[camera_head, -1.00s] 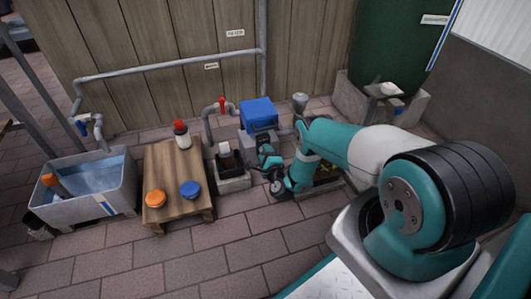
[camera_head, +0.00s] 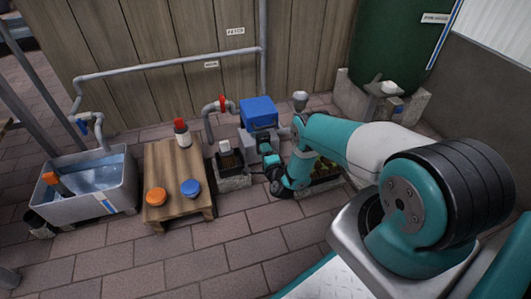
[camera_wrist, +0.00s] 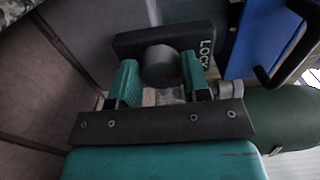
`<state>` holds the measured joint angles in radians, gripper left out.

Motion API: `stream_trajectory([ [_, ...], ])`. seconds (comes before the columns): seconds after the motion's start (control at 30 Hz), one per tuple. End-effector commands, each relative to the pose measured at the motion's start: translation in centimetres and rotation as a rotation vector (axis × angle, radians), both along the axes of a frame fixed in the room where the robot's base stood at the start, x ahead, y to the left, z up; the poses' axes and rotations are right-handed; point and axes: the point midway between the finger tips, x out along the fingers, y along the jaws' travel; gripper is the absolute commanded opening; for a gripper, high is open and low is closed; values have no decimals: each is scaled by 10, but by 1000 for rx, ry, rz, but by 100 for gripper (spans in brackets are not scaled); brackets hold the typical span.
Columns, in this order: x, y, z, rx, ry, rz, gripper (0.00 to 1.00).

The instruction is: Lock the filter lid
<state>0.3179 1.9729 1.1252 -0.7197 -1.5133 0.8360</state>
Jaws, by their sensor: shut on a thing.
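The filter is a grey box with a blue lid (camera_head: 258,113) beside the wooden wall; the lid looks closed. In the wrist view the blue lid (camera_wrist: 262,42) is at the upper right. A dark bar marked LOCK (camera_wrist: 207,48) crosses the upper middle, with a round dark knob (camera_wrist: 162,66) on it. My gripper (camera_wrist: 160,78) has its two teal fingers on either side of the knob, shut on it. In the head view my gripper (camera_head: 264,147) is just in front of the filter, and the knob is hidden there.
A water tub (camera_head: 75,205) stands farther left. A pipe with a red valve (camera_head: 222,103) runs beside the filter. The front floor is clear.

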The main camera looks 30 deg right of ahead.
Motion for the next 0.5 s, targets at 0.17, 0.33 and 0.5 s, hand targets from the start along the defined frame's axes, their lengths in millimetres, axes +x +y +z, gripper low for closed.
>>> stream_trajectory([
  [0.17, -2, -1, -1, 0, 3, -3, 45],
  [0.33, -1, 0, -1, 1, 2, -2, 67],
  [0.5, -1, 0, 0, 0, 1, -1, 67],
])
